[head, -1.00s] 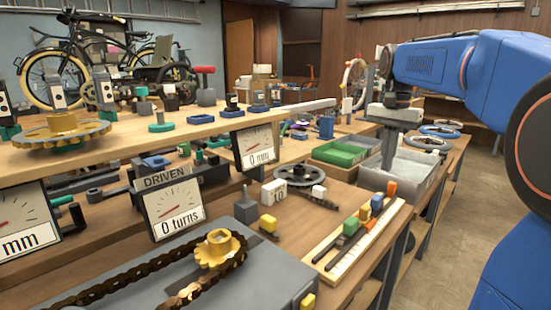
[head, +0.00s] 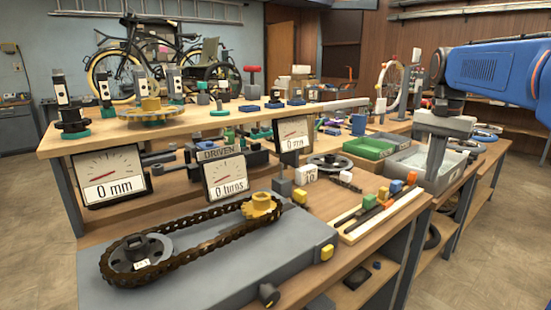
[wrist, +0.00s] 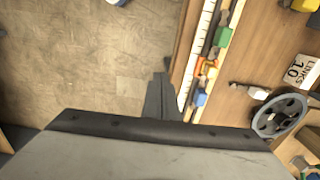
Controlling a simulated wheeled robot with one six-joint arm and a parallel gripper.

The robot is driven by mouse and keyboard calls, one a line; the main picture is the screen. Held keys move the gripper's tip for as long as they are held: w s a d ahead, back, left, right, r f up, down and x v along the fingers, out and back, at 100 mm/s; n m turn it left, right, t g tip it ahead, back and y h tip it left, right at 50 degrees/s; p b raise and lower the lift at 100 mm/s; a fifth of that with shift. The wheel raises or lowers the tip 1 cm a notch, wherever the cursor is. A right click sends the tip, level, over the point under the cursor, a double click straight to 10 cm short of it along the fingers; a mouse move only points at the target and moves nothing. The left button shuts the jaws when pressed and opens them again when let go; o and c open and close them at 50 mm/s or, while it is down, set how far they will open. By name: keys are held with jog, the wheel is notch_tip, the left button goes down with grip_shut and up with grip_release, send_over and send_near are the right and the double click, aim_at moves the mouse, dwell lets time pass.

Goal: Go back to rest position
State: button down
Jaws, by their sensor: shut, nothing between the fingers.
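My gripper (head: 433,178) hangs from my blue arm at the right of the head view, pointing down in front of the grey bin. Its narrow grey fingers are together with nothing between them. In the wrist view the fingers (wrist: 160,95) show over the floor, just left of the bench edge and the white ruled strip. They look clear of the tools. What lies directly behind the fingers is hidden in the head view.
A ruled tool rack (head: 385,215) with coloured-handled tools lies along the bench edge. A green bin (head: 369,148) and a grey bin (head: 402,170) stand behind it. A chain (head: 190,245) runs round two sprockets at front. Open floor (head: 490,255) lies at right.

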jog(key=s+a+f+n+t, duration=0.2)
jog(key=s+a+f+n, duration=0.3)
jog(key=s+f, duration=0.5)
jog(key=s+a+f+n+t, duration=0.2)
jog(key=s+a+f+n, duration=0.3)
jog(key=s+f, duration=0.6)
jog(key=s+a, duration=0.1)
jog(key=s, duration=0.3)
jog(key=shift+s+f+t, duration=0.15)
jog(key=shift+t, duration=0.15)
jog(key=shift+a, duration=0.1)
